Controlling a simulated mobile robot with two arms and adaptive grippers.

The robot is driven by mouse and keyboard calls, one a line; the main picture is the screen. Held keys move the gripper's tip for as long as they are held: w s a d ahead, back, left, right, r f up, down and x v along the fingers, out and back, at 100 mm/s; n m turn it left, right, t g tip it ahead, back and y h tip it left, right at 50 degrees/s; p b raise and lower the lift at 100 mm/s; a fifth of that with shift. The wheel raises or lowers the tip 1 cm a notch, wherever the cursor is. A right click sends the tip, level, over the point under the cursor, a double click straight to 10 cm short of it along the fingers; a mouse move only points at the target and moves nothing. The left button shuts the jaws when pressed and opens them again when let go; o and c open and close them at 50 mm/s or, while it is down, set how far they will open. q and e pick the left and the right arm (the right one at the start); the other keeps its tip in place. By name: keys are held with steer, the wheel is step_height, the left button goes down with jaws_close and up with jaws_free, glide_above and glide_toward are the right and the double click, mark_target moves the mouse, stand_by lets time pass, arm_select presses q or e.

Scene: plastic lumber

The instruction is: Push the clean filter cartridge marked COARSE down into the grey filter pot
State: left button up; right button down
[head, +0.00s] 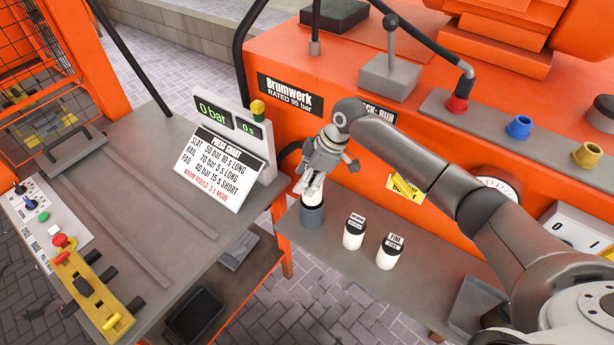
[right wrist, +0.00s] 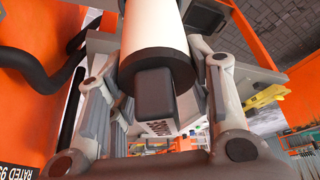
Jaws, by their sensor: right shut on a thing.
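My right gripper (head: 314,184) is shut on the handle block of a filter cartridge, just above the grey filter pot (head: 312,217) on the orange machine's shelf. In the right wrist view the cartridge has a white body (right wrist: 155,25), a black cap and a dark block between my fingers (right wrist: 155,100). No COARSE mark is readable on it. The cartridge is roughly in line with the pot; how deep it sits in the pot I cannot tell. My left gripper is not in view.
Two white cartridges with black tops stand to the right on the shelf: one with an unreadable label (head: 353,232) and one marked FINE (head: 391,252). A chart board (head: 216,168) stands on the grey press table at left. A dark tray (head: 472,303) lies at lower right.

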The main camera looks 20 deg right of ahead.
steer(key=shift+f, duration=0.15)
stand_by(0.5)
steer(key=shift+f+b, duration=1.25)
steer(key=shift+f, duration=1)
steer(key=shift+f+b, duration=0.45)
steer(key=shift+f, duration=0.3)
steer(key=c, duration=0.6)
jaws_free()
steer(key=shift+o, duration=0.2)
steer(key=o, duration=0.3)
steer(key=shift+o, duration=0.2)
steer(key=shift+r, duration=0.1)
